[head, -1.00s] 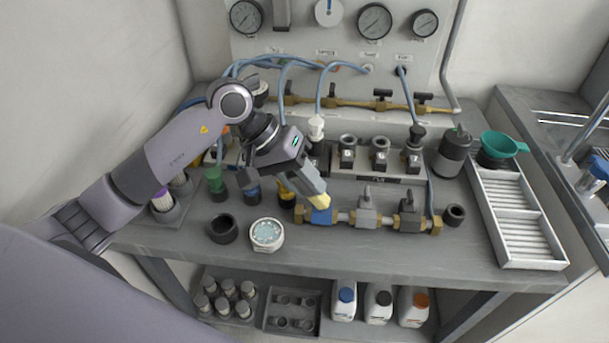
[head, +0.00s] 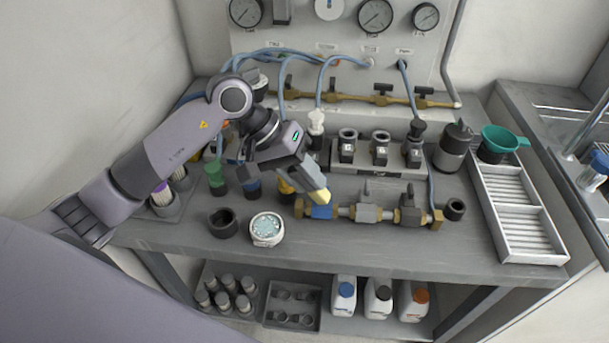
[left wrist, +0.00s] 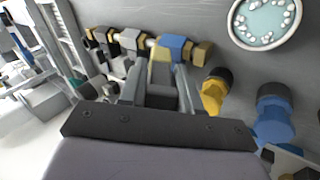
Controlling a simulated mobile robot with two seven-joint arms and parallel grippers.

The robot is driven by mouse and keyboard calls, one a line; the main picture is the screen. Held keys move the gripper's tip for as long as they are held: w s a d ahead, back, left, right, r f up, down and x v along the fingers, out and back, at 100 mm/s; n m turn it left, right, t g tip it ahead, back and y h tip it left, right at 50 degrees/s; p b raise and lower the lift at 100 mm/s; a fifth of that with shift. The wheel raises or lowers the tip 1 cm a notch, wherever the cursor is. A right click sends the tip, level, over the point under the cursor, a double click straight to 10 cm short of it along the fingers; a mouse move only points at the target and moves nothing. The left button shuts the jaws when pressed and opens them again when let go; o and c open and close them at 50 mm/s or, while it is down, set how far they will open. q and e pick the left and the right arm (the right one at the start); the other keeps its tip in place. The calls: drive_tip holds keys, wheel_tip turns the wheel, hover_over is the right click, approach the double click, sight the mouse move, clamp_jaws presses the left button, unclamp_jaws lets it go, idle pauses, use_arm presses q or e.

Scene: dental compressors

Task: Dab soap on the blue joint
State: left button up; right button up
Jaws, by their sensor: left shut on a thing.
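The blue joint (head: 322,212) is a blue block between brass fittings, at the left end of a brass pipe assembly lying on the bench. In the left wrist view the blue joint (left wrist: 172,43) shows just beyond my fingers. My left gripper (head: 312,183) is shut on a pale yellow sponge (head: 320,196), which also shows between the fingers in the left wrist view (left wrist: 160,51). The sponge tip is at the upper edge of the blue joint; I cannot tell if they touch. A round white dish of bubbly soap (head: 267,229) stands left of the joint. My right gripper is not in view.
An empty black cup (head: 223,223) stands left of the soap dish. Green, blue and yellow-capped items stand behind. A valve block (head: 378,165) and hoses are at the back. A white slatted tray (head: 558,251) lies at the right. The bench front is clear.

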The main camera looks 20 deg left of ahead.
use_arm(q)
drive_tip(key=shift+f+b, duration=0.4)
drive_tip(key=shift+b, duration=0.05)
idle(0.3)
drive_tip(key=shift+f+b, duration=0.15)
drive_tip(key=shift+b, duration=0.45)
idle(2.1)
drive_tip(key=shift+r+p, duration=1.1)
drive_tip(key=shift+r, duration=2.55)
